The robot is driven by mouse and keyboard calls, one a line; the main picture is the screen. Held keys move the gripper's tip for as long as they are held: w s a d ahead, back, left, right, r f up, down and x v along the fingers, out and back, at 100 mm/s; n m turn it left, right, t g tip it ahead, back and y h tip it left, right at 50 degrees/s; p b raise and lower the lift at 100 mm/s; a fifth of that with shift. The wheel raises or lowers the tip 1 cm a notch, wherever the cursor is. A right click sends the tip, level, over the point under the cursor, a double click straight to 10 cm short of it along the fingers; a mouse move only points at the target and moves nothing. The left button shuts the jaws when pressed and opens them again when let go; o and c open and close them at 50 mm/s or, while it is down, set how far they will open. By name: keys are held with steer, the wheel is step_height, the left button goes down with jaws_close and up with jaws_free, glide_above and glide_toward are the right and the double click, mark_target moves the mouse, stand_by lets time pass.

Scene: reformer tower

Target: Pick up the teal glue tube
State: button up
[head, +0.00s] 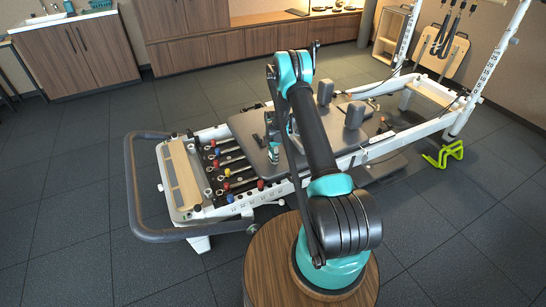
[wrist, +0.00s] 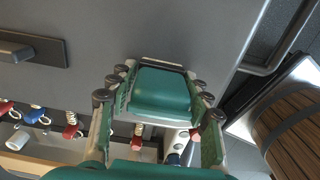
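In the wrist view a teal block-like shape (wrist: 162,90) with a pale, dark-edged far end shows between the fingers. It may be the glue tube, but I cannot tell for certain. My gripper (wrist: 160,112) has its two green-sided fingers wide apart on either side of this shape. I cannot tell whether they touch it. In the head view my gripper (head: 273,150) is small and low over the grey carriage, close to its spring-side edge. No separate glue tube can be made out there, and my arm hides part of the carriage.
The reformer's grey carriage (head: 252,128) has upright shoulder pads (head: 354,114). Several springs with coloured ends (head: 230,170) lie beside it, inside the white frame. A round wooden surface (head: 268,262) is in front. A green stand (head: 443,155) is on the floor at right.

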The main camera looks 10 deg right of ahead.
steer(key=c, duration=0.7)
step_height(320, 180, up, 20)
stand_by(0.4)
steer(key=o, duration=0.7)
steer(key=shift+c, duration=0.2)
steer(key=c, duration=0.5)
